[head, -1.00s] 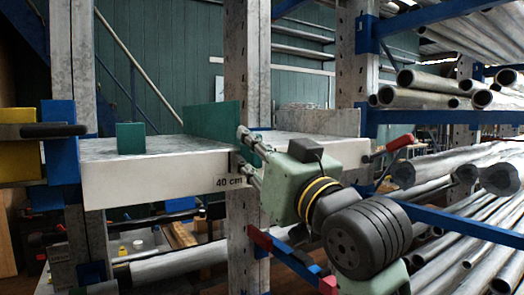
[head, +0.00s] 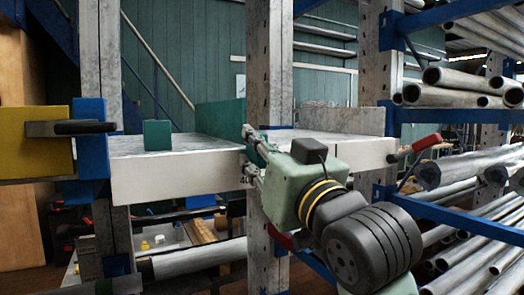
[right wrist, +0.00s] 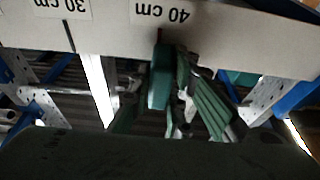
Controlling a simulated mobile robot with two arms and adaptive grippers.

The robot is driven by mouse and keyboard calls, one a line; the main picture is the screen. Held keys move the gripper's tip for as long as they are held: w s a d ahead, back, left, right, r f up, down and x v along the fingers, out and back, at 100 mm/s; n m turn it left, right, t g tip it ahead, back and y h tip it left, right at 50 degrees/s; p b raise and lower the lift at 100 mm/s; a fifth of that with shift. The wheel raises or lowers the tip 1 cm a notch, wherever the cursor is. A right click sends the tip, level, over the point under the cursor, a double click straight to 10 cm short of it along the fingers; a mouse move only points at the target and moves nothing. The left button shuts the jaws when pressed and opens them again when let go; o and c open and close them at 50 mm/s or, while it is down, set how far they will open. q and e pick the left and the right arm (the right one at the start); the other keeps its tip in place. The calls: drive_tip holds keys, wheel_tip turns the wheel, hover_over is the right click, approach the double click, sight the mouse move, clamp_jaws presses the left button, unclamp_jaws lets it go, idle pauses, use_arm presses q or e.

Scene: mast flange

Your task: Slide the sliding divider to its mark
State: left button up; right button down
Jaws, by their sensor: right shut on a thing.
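The sliding divider (head: 220,118) is an upright green plate standing across the pale shelf (head: 175,178). My right gripper (head: 250,153) is at the shelf's front edge, shut on the divider's front part. In the right wrist view, the divider's green front tab (right wrist: 160,80) hangs below the shelf edge between the fingers. A "40 cm" label (right wrist: 162,12) shows upside down on the shelf front, just above the tab, with a small red spot by the tab's top. My left gripper is not in view.
A small green block (head: 157,134) sits on the shelf left of the divider. A "30 cm" label (right wrist: 62,8) shows in the right wrist view. A grey post (head: 270,65) rises behind the gripper. A red-handled lever (head: 425,142) and pipes are at the right.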

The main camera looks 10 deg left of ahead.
drive_tip(key=c, duration=1.6)
unclamp_jaws()
drive_tip(key=shift+c, duration=0.2)
drive_tip(key=s+d, duration=0.4)
drive_tip(key=s, duration=0.1)
drive_tip(key=shift+s, duration=0.35)
